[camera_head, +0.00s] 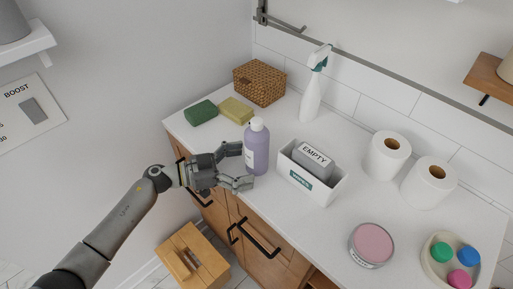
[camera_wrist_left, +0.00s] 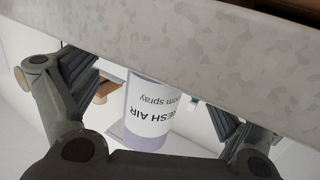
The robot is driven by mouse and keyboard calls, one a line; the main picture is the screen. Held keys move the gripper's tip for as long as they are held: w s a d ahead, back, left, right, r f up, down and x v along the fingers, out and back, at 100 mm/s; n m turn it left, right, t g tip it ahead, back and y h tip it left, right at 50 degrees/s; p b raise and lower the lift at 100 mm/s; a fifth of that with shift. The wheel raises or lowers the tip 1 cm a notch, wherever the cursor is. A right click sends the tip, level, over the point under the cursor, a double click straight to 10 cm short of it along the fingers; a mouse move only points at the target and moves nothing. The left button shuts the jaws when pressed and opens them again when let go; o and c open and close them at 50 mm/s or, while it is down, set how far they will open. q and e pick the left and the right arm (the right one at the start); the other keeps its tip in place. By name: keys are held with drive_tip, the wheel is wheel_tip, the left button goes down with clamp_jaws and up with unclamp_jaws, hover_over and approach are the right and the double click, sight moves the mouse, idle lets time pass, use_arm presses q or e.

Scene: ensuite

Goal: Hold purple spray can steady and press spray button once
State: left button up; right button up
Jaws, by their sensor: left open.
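The purple spray can (camera_head: 257,150) stands upright on the white counter, with a white cap on top. My left gripper (camera_head: 238,166) is open at the can's left side, with its fingers pointing toward it. In the left wrist view the can (camera_wrist_left: 150,113) shows upside down between the two open fingers, its label reading "FRESH AIR room spray". I cannot tell whether either finger touches it. The spray button is too small to make out. My right gripper is not in view.
On the counter (camera_head: 290,215), a white box (camera_head: 322,191) with an "EMPTY" card stands just right of the can. Paper rolls (camera_head: 387,160) are further right.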

use_arm(q)
drive_tip(key=shift+x, duration=1.35)
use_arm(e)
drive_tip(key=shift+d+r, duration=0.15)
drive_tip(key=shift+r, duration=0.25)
use_arm(q)
drive_tip(key=shift+r, duration=0.1)
drive_tip(key=shift+c, duration=0.4)
drive_tip(key=c, duration=1.1)
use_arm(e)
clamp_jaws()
